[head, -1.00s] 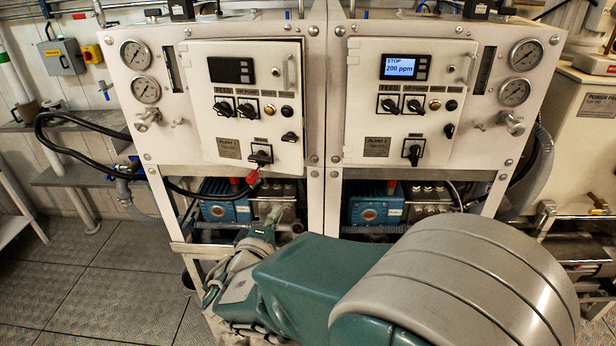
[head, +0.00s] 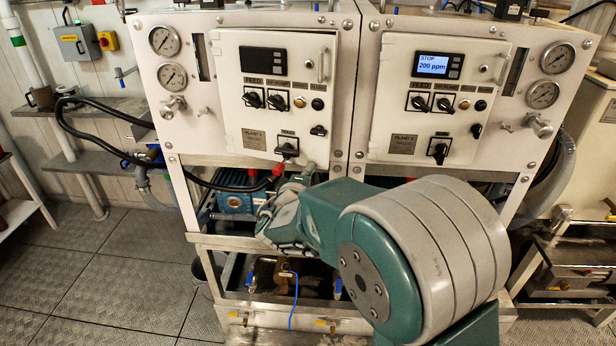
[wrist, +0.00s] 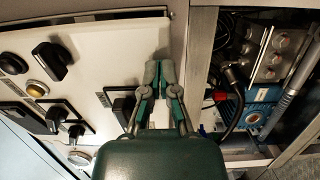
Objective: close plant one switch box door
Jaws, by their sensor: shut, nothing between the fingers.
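The plant one switch box door (head: 232,95) is the white panel on the left cabinet, with a dark display, several black knobs and a handle (head: 323,65) at its right side. It stands close to the cabinet face; I cannot tell how wide any gap at its edge is. My gripper (head: 308,172) is at the door's lower right corner in the head view, partly hidden by my arm. In the wrist view my gripper (wrist: 158,75) has its fingers together and empty, in front of the door (wrist: 105,55) near its edge. Contact cannot be told.
The plant two door (head: 400,120) with a lit display is to the right. A black cable with a red end (head: 278,168) hangs below the plant one door. Blue pumps and pipes (wrist: 262,97) sit under the panels. Floor at left (head: 90,270) is clear.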

